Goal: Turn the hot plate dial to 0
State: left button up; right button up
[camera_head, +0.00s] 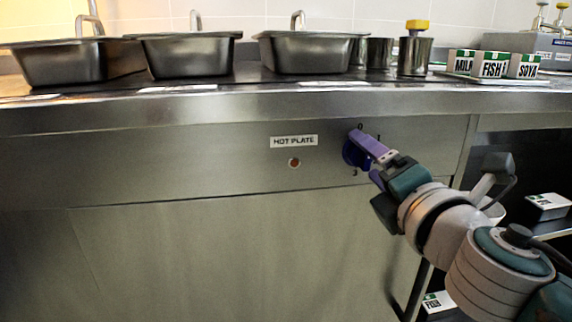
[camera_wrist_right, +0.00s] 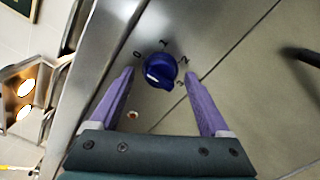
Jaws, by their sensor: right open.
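The blue hot plate dial (camera_head: 349,153) is on the steel front panel, right of the "HOT PLATE" label (camera_head: 294,141). In the right wrist view the dial (camera_wrist_right: 161,68) shows whole, with the numbers 0, 1, 2 and 3 around it. A white mark shows on its lower-left side in that view; I cannot tell which number it stands for. My right gripper (camera_head: 367,156) is at the dial. Its purple fingers (camera_wrist_right: 159,74) are open, one on each side of the dial, with a visible gap to it. My left gripper is not in view.
A red-brown lamp (camera_head: 294,162) is below the label. The counter edge (camera_head: 230,105) runs above the panel. Steel pans (camera_head: 190,56), pots and labelled boxes (camera_head: 492,66) stand on the counter. Shelves with boxes (camera_head: 547,205) are at the right. The panel left of the label is clear.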

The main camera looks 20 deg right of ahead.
jog(key=v, duration=0.9)
jog(key=shift+b, duration=0.35)
